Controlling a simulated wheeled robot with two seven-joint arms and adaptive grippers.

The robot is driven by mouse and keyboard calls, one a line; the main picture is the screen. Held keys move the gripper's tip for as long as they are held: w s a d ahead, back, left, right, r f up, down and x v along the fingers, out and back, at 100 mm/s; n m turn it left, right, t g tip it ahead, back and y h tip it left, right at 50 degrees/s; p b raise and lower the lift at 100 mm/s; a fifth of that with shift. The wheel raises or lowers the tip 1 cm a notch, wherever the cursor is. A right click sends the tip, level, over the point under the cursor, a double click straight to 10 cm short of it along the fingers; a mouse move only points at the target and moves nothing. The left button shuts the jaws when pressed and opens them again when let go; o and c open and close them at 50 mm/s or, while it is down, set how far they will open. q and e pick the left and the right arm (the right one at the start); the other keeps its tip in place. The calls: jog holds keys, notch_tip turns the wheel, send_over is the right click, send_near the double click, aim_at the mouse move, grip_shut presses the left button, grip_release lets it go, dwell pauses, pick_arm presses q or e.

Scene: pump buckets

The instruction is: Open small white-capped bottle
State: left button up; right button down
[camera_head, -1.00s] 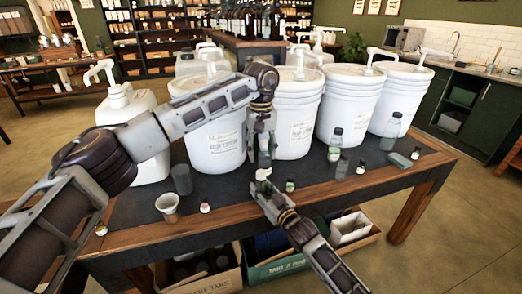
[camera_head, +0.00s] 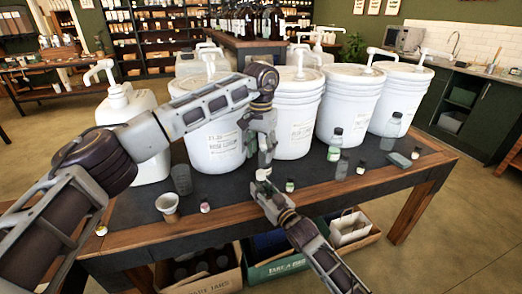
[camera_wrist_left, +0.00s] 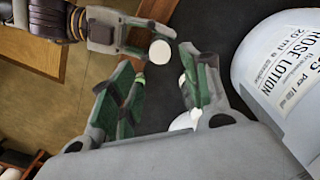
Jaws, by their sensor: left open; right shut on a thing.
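A small bottle with a round white cap (camera_head: 263,174) is held in my right gripper (camera_head: 262,187), near the front of the table. In the left wrist view its white cap (camera_wrist_left: 160,51) shows from above, beside the right gripper's fingers; the bottle's body is mostly hidden. My left gripper (camera_head: 264,163) hangs just above the cap, pointing down. In the left wrist view its two fingers (camera_wrist_left: 162,88) are spread apart with nothing clearly between them, and the cap lies just beyond their tips.
A small green-labelled bottle (camera_head: 290,186) stands right of the grippers. A beige cup (camera_head: 168,206) and a small red-labelled bottle (camera_head: 205,206) stand to the left. Large white pump buckets (camera_head: 295,115) line the table's back, close behind my left gripper.

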aim_at(261, 172)
pick_arm(q)
jog(key=shift+f, duration=0.1)
dwell(0.4)
jog(key=shift+f, duration=3.9)
grip_shut()
jog(key=shift+n, duration=0.3)
